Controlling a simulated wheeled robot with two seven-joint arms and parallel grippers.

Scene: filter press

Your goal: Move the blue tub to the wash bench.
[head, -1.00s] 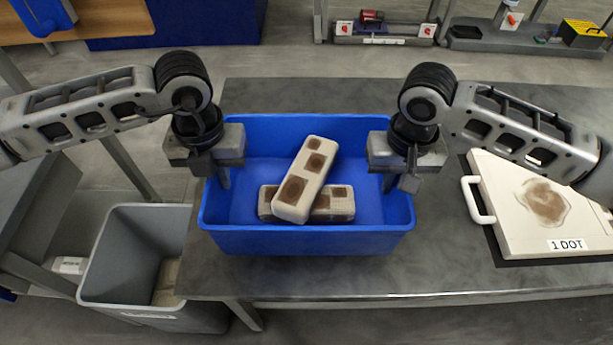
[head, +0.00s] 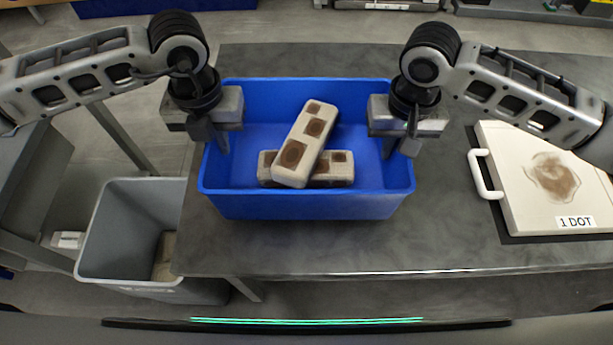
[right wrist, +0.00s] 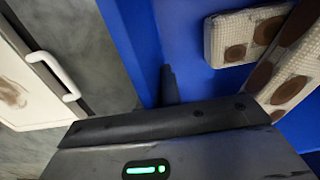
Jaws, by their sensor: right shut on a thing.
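The blue tub (head: 306,206) is level over the grey table, with a dark shadow under its front. Two pale blocks with brown patches lie crossed inside it, the upper block (head: 305,145) on the lower block (head: 340,168). My left gripper (head: 212,140) is at the tub's left wall, one finger inside, and appears shut on it; its outer finger is partly hidden. My right gripper (head: 398,140) is shut on the right wall. In the right wrist view, a dark finger (right wrist: 169,88) lies against the blue wall, near the blocks. I cannot identify the wash bench.
A white plate (head: 545,185) with a handle, marked 1 DOT, lies on the table (head: 300,250) to the right. A grey bin (head: 130,235) stands on the floor at the left. Shelving bases are at the far back.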

